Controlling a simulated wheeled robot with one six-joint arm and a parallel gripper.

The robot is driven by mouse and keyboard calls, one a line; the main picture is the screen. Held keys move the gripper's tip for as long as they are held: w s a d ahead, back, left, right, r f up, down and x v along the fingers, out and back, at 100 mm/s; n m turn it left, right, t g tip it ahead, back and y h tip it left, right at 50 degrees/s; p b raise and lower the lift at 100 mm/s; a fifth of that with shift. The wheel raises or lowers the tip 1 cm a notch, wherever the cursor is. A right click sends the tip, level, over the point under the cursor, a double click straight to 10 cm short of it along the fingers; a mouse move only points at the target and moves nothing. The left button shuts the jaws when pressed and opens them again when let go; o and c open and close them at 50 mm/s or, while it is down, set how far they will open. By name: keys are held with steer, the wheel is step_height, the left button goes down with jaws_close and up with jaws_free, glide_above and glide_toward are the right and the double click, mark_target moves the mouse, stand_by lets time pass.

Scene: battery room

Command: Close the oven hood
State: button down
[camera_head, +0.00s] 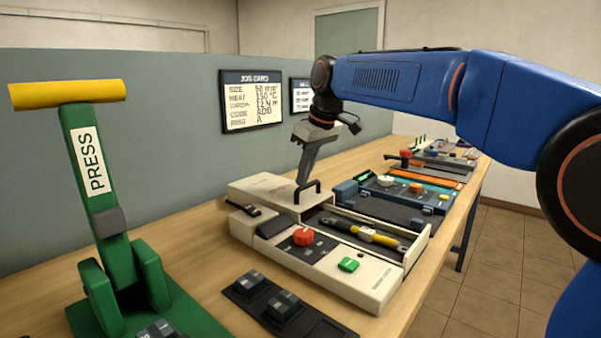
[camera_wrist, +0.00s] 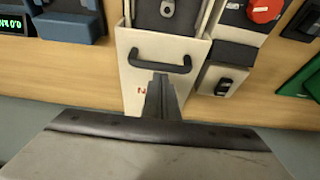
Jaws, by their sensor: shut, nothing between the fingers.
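The cream oven (camera_head: 375,288) stands on the bench with its tray area uncovered at the right. Its cream hood (camera_head: 262,188) sits at the back left, and it also shows in the wrist view (camera_wrist: 133,80). A black bar handle (camera_head: 308,190) stands on the hood's right end; it also shows in the wrist view (camera_wrist: 150,66). My gripper (camera_head: 301,183) is shut and empty, pointing down right beside the handle. In the wrist view its fingers (camera_wrist: 161,84) are close to the handle bar; I cannot tell whether they touch it.
A yellow-and-black tool (camera_head: 365,233) lies in the open oven. A red knob (camera_head: 303,236) and green button (camera_head: 348,264) are on its front. A green press (camera_head: 120,245) with a yellow handle stands at the left. A dark tray (camera_head: 290,308) lies in front. Other devices line the bench behind.

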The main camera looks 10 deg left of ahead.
steer(key=s+d, duration=0.4)
steer(key=d, duration=0.3)
steer(key=s+d, duration=0.5)
steer(key=d, duration=0.2)
steer(key=s+d, duration=0.5)
steer(key=d, duration=0.2)
steer(key=shift+s+d, duration=0.1)
steer(key=shift+d, duration=0.1)
steer(key=shift+f, duration=0.1)
step_height(320, 180, up, 10)
steer(key=s+d+f+m+t+h, duration=0.1)
steer(key=s+d+f+m, duration=0.2)
steer(key=s+f, duration=0.3)
steer(key=s+d+f+m+h, duration=0.1)
steer(key=s+d+f+m, duration=0.3)
steer(key=f, duration=1.2)
steer(key=s+d+f+m+t+h, duration=0.1)
steer(key=s+d+f+m, duration=0.3)
steer(key=s+f, duration=0.6)
steer(key=d+f, duration=0.1)
steer(key=d, duration=0.1)
steer(key=shift+s+d+t, duration=0.25)
steer(key=shift+d+t, duration=0.05)
steer(key=shift+d, duration=0.1)
